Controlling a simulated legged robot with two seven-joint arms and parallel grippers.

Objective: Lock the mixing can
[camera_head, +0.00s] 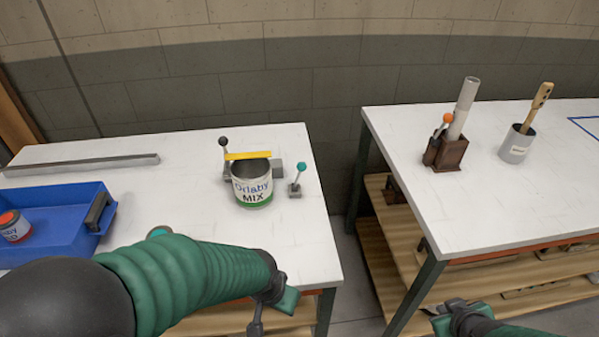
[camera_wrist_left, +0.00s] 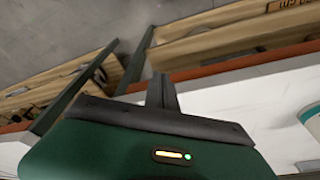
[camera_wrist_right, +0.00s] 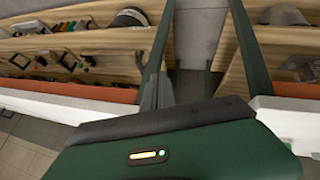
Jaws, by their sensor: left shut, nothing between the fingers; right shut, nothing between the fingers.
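The mixing can (camera_head: 252,190), white and green with "MIX" on its label, stands upright and open-topped on the left table. A yellow bar (camera_head: 247,156) lies across behind its rim. A lever with a black knob (camera_head: 223,142) is at its left, and a lever with a teal knob (camera_head: 301,167) is at its right. My left gripper (camera_head: 256,322) is shut and empty at the table's front edge, well in front of the can; its fingers show in the left wrist view (camera_wrist_left: 161,92).
A blue tray (camera_head: 62,215) holding a small can (camera_head: 14,227) and a grey metal bar (camera_head: 82,165) are on the left table. The right table carries a brown holder (camera_head: 446,154) and a grey cup (camera_head: 517,146). A gap separates the tables.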

